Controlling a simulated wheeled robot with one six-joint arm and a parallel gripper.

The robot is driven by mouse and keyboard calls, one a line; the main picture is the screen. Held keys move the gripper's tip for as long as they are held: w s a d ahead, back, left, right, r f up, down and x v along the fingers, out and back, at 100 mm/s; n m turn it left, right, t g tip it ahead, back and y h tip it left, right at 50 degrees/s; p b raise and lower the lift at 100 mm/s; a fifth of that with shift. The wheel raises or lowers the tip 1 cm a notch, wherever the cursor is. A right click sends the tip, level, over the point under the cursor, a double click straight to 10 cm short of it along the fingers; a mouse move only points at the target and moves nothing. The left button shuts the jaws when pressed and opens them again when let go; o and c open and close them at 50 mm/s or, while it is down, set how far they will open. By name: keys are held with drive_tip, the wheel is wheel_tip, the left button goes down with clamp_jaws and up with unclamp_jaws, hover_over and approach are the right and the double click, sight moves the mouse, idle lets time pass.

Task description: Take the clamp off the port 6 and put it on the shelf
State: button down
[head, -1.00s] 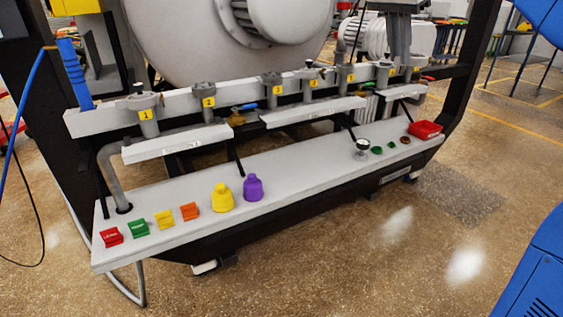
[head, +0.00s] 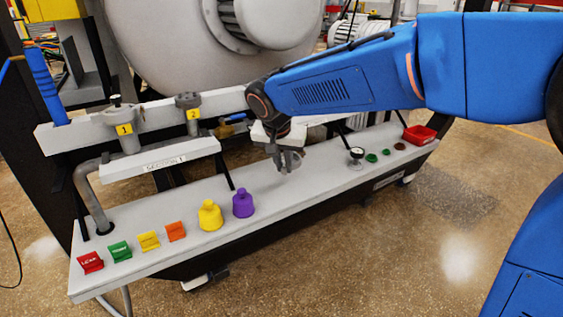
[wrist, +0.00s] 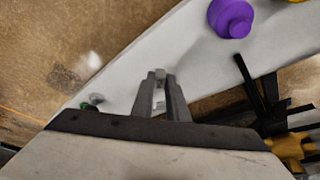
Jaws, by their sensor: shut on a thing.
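My gripper (head: 288,160) is low over the right-middle part of the long white lower shelf (head: 322,172). In the wrist view its fingers (wrist: 160,82) are shut on a small grey piece, the clamp (wrist: 160,74), at the fingertips. Most of the clamp is hidden by the fingers. The white shelf also shows beneath it in the wrist view (wrist: 205,65). I cannot tell whether the clamp touches the shelf. Port 6 is hidden behind my blue arm in the head view. Ports 1 (head: 125,130) and 2 (head: 190,114) show at the left.
A gauge (head: 356,156), small green and brown pieces and a red tray (head: 419,134) are to the right. The shelf between purple bottle and gauge looks clear.

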drive_tip(key=shift+s+a+f, duration=0.1)
drive_tip(key=shift+a+f, duration=0.1)
drive_tip(key=shift+f, duration=2.25)
drive_tip(key=shift+s+a+f, duration=0.1)
drive_tip(key=shift+a+f, duration=0.1)
drive_tip(key=shift+f, duration=2.25)
drive_tip(key=shift+f, duration=0.25)
drive_tip(key=c, duration=1.7)
unclamp_jaws()
drive_tip(key=shift+o, duration=0.2)
drive_tip(key=v, duration=1.7)
drive_tip(key=shift+r, duration=0.2)
